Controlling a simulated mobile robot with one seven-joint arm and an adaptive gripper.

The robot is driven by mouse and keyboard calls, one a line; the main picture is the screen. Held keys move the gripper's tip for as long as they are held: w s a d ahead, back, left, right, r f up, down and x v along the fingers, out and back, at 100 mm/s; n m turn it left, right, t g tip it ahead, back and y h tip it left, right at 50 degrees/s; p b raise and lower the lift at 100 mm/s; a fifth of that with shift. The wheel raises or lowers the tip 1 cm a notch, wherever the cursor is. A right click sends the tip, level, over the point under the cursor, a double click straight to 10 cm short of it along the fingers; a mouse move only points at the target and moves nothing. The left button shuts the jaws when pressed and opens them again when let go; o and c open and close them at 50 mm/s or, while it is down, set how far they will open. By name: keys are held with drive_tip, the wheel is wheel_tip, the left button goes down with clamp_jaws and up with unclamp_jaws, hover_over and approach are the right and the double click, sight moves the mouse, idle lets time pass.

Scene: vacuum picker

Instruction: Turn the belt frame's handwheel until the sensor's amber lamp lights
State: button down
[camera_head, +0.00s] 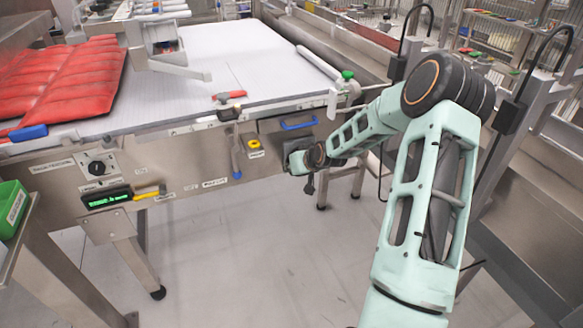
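The belt frame (200,165) is a long steel side panel under a white belt (230,60). My gripper (297,166) is at the panel's right part, just below a blue handle (299,122). It is small and seen side-on, so I cannot tell whether its fingers are open or shut. A dark part shows around it; I cannot tell whether this is the handwheel. No handwheel is clearly visible. A sensor with an amber lamp cannot be made out for sure; a yellow button (254,143) sits left of my gripper.
Red bags (62,78) lie on the belt at left. A black rotary knob (97,166) and a green-lit display (107,198) are on the panel's left. A green bin (12,208) stands at the left edge. Grey floor (230,260) below is clear. Steel rails run at right.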

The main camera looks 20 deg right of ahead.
idle(0.3)
drive_tip(key=c, duration=1.8)
unclamp_jaws()
drive_tip(key=shift+c, duration=0.2)
drive_tip(key=v, duration=1.2)
